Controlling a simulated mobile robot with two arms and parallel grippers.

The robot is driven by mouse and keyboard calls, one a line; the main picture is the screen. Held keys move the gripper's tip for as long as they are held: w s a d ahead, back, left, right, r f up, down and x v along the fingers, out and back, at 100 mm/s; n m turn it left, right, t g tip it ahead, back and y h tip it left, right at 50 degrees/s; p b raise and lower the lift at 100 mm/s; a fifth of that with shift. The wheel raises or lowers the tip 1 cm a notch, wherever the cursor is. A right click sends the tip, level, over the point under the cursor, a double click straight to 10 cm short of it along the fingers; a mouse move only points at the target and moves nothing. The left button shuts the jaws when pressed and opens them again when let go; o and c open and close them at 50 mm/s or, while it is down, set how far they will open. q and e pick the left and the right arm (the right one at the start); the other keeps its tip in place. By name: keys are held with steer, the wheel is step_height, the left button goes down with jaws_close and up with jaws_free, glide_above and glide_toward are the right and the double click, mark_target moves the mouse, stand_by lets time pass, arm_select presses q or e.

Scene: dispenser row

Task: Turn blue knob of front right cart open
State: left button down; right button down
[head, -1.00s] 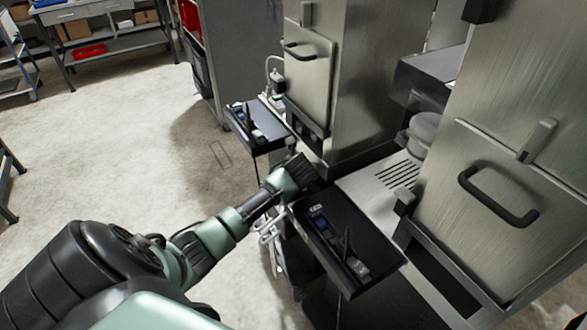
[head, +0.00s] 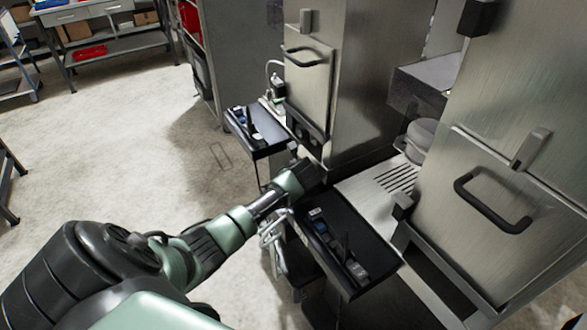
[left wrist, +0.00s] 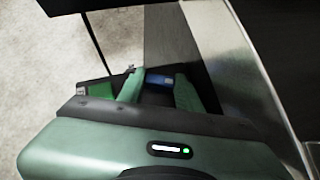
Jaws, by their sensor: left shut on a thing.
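My left gripper (head: 312,176) reaches in from the left in the head view, low by the steel cabinets and just past the far end of a black tray. In the left wrist view its two green fingers (left wrist: 159,86) stand on either side of a small blue part, which looks like the blue knob (left wrist: 159,78). The gripper is shut on it. In the head view the gripper hides the knob, so its turn angle cannot be told. My right gripper is not in view.
The near black tray (head: 375,243) holds small blue and grey items. A second black tray (head: 262,150) stands farther back. Steel cabinets with dark handles (head: 490,205) fill the right. A metal shelf (head: 110,45) is at the back left.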

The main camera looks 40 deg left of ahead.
arm_select(q)
steer(key=shift+r, duration=0.15)
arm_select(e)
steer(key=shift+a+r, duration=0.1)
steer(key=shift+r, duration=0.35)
arm_select(q)
steer(key=c, duration=1)
jaws_free()
steer(key=shift+o, duration=0.2)
steer(key=v, duration=0.7)
steer(key=shift+d+r, duration=0.1)
steer(key=shift+d, duration=0.2)
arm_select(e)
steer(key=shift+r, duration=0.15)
